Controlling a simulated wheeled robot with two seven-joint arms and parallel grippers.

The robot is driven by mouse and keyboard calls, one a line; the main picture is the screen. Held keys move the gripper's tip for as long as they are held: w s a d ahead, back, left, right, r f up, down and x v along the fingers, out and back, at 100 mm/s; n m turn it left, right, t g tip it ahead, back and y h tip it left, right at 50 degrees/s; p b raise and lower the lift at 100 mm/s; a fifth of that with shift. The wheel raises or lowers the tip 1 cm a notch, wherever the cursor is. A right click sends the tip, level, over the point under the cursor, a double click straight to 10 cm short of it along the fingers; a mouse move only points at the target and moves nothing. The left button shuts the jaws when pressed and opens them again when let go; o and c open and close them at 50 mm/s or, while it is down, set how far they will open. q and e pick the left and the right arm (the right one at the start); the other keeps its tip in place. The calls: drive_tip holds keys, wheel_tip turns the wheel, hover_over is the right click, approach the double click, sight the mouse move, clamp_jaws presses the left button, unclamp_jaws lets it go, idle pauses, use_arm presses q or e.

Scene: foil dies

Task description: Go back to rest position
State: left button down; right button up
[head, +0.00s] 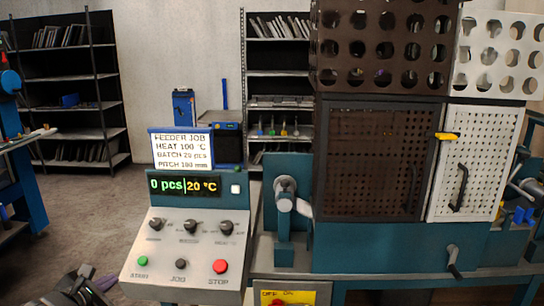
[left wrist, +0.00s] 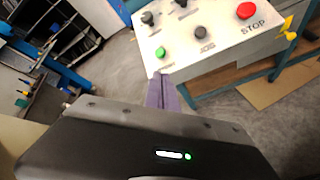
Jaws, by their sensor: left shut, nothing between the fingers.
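My left gripper (head: 106,282) is at the bottom left of the head view, left of the control panel (head: 150,262). In the left wrist view its purple fingers (left wrist: 163,92) are together with nothing between them. They point toward the panel's front edge, below the green button (left wrist: 160,52), and look apart from it. The green button also shows in the head view (head: 143,261), with a black button (head: 180,264) and a red STOP button (head: 220,266). The display (head: 184,185) reads 0 pcs and 20 °C. My right gripper is not in view.
A job card (head: 182,153) stands above the display. A teal machine with a brown perforated door (head: 372,165) and a white perforated door (head: 478,160) stands right of the panel. Shelves (head: 70,108) line the back wall. Bare floor (head: 95,215) lies left of the panel.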

use_arm(q)
drive_tip(key=s+d+f+m+g+h, duration=0.1)
drive_tip(key=s+d+f+m+g, duration=0.35)
drive_tip(key=f, duration=0.45)
drive_tip(key=s+d+f+m+g, duration=0.1)
drive_tip(key=s+d+f+m, duration=0.2)
drive_tip(key=d+f+m, duration=0.5)
drive_tip(key=s+d+f+m+g+h, duration=0.15)
drive_tip(key=s+f+m, duration=0.25)
drive_tip(key=f, duration=0.7)
drive_tip(key=s+d+f+m+g+h, duration=0.1)
drive_tip(key=s+d+f+m+g, duration=0.1)
drive_tip(key=s+d+f+m, duration=0.3)
drive_tip(key=s+d+f+m+g+h, duration=0.2)
drive_tip(key=s+d+f+m, duration=0.3)
drive_tip(key=s+d, duration=0.6)
drive_tip(key=d+f+g, duration=0.1)
drive_tip(key=d, duration=0.4)
drive_tip(key=shift+d, duration=0.35)
drive_tip(key=shift+w+f, duration=0.1)
